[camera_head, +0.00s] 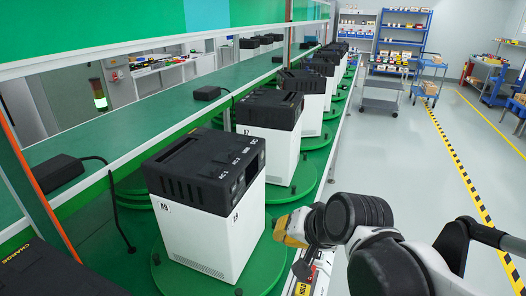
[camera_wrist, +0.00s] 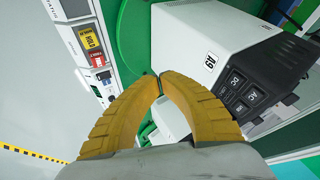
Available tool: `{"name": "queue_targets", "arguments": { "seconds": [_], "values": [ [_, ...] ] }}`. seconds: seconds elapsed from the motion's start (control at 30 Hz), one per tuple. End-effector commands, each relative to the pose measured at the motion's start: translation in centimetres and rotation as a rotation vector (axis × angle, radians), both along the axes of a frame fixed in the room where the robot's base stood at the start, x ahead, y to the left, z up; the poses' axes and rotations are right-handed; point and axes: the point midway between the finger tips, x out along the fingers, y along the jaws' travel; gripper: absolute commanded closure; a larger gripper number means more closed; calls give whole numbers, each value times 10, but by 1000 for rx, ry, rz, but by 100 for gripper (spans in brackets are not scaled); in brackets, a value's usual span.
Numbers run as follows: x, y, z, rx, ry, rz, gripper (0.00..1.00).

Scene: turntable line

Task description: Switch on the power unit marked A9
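The power unit marked A9 (camera_head: 197,232) has a white body and a black top. It stands upright on a green round turntable plate (camera_head: 262,272) at the front of the line. In the wrist view its white body (camera_wrist: 185,35) and A9 label show at a tilt. Its black panel (camera_wrist: 250,92) there carries several switches, some lettered DC and AC; whether any is on cannot be told. My gripper (camera_head: 278,230) is to the right of the unit, apart from it. In the wrist view its yellow fingertips (camera_wrist: 159,75) meet, with nothing visible between them.
Similar units (camera_head: 268,145) stand behind on their own plates. A rail control panel (camera_wrist: 78,12) has a yellow HOLD label and a red control. A green shelf with black adapters (camera_head: 207,93) and cables runs along the left.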

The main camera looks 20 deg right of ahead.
Motion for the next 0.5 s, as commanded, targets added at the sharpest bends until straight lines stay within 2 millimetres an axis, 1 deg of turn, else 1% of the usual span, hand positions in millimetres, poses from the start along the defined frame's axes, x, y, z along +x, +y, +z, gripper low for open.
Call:
{"name": "queue_targets", "arguments": {
  "seconds": [0.03,0.1,0.17,0.2,0.27,0.4,0.5],
  "values": [
    [18,-3,11,105,-4,-83,100],
    [41,-6,19,263,-7,-198,100],
    [60,-11,26,400,-8,-294,100],
    [73,-15,30,492,-8,-357,100],
    [91,-23,36,632,-7,-449,100],
    [130,-48,49,961,-2,-648,100],
    [152,-70,55,1187,6,-768,100]
  ]
}}
